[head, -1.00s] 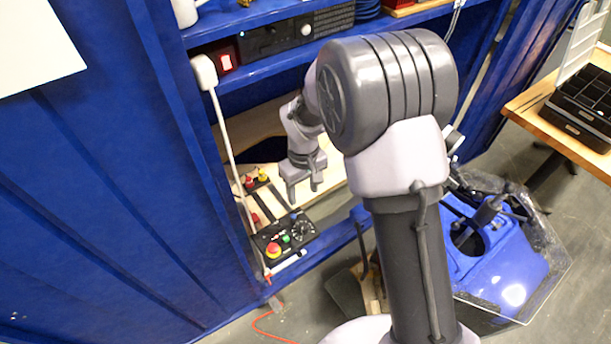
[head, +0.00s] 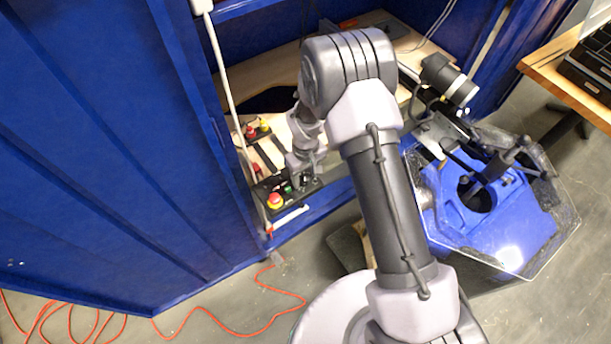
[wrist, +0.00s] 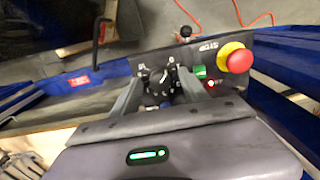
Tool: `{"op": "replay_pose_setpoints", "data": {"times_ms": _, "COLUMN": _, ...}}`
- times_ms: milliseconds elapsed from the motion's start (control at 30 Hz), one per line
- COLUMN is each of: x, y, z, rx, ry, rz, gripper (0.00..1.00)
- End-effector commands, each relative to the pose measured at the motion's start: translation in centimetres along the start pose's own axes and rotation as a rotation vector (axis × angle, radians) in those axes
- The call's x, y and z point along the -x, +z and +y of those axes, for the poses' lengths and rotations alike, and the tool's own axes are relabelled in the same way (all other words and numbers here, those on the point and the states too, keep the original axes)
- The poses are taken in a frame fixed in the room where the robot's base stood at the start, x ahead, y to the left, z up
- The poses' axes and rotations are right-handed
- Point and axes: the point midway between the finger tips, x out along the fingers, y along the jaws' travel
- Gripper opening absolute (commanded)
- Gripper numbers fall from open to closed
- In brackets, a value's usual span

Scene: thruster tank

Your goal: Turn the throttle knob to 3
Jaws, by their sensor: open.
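The throttle knob (wrist: 160,82) is a round black dial with white marks on the black control panel, seen in the wrist view. The numbers around it are too small to read surely. My gripper (wrist: 170,85) is open, with one finger to the left of the knob and one to the right. I cannot tell whether the fingers touch it. In the head view my gripper (head: 300,180) is down at the control panel (head: 268,186) and hides most of the knob.
A red stop button with a yellow collar (wrist: 237,58) stands right of the knob, with a green button (wrist: 200,71) between them. More red and yellow buttons (head: 257,130) sit farther back on the bench. A blue thruster tank (head: 490,215) stands at right.

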Motion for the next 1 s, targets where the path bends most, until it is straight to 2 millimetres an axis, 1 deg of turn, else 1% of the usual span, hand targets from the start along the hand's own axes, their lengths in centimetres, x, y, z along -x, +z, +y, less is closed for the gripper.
{"op": "replay_pose_setpoints", "data": {"times_ms": 167, "x": 0.04, "y": -0.01, "z": 0.0, "rx": 0.0, "ry": 0.0, "rz": 0.0, "gripper": 0.53}}
{"op": "replay_pose_setpoints", "data": {"times_ms": 267, "x": 0.05, "y": -0.01, "z": 0.0, "rx": 0.0, "ry": 0.0, "rz": 0.0, "gripper": 0.35}}
{"op": "replay_pose_setpoints", "data": {"times_ms": 300, "x": 0.05, "y": -0.01, "z": 0.0, "rx": 0.0, "ry": 0.0, "rz": 0.0, "gripper": 0.27}}
{"op": "replay_pose_setpoints", "data": {"times_ms": 433, "x": 0.05, "y": -0.01, "z": 0.0, "rx": 0.0, "ry": 0.0, "rz": 0.0, "gripper": 0.01}}
{"op": "replay_pose_setpoints", "data": {"times_ms": 467, "x": 0.05, "y": -0.01, "z": 0.0, "rx": 0.0, "ry": 0.0, "rz": 0.0, "gripper": 0.0}}
{"op": "replay_pose_setpoints", "data": {"times_ms": 767, "x": -0.01, "y": -0.01, "z": 0.0, "rx": -0.035, "ry": 0.0, "rz": 0.0, "gripper": 0.0}}
{"op": "replay_pose_setpoints", "data": {"times_ms": 1000, "x": -0.08, "y": -0.09, "z": 0.02, "rx": -0.177, "ry": 0.0, "rz": 0.002, "gripper": 0.0}}
